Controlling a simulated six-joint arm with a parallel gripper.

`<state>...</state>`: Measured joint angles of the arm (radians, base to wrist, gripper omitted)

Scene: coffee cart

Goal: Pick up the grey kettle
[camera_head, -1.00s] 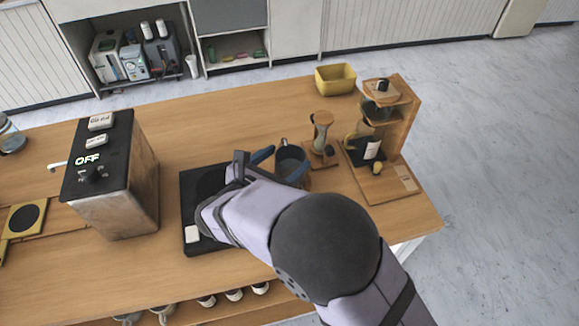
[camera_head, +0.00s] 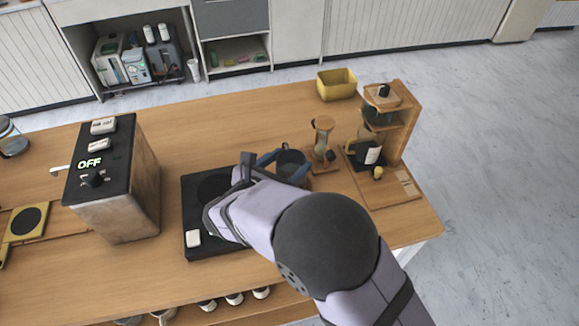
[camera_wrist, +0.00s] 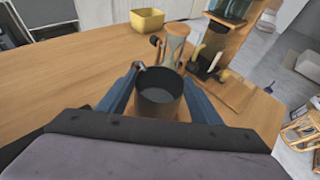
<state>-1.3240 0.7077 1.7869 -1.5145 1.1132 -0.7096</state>
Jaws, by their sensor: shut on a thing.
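The grey kettle (camera_head: 291,168) is a dark, open-topped pot right of the black scale-like plate (camera_head: 192,215) on the wooden counter. In the wrist view the kettle (camera_wrist: 160,103) sits between two blue fingers, with a short spout or knob at its upper left rim. My gripper (camera_head: 288,160) is shut on it, one finger along each side; the gripper also shows in the wrist view (camera_wrist: 163,76). The kettle's base is hidden, so I cannot tell whether it touches the counter. My wrist covers part of the black plate.
An hourglass-shaped glass brewer (camera_head: 322,140) stands close behind and right of the kettle. A wooden coffee stand (camera_head: 398,140) is farther right, and a yellow bin (camera_head: 337,84) is at the back. A black-topped machine reading OFF (camera_head: 115,180) stands left. The counter's back middle is clear.

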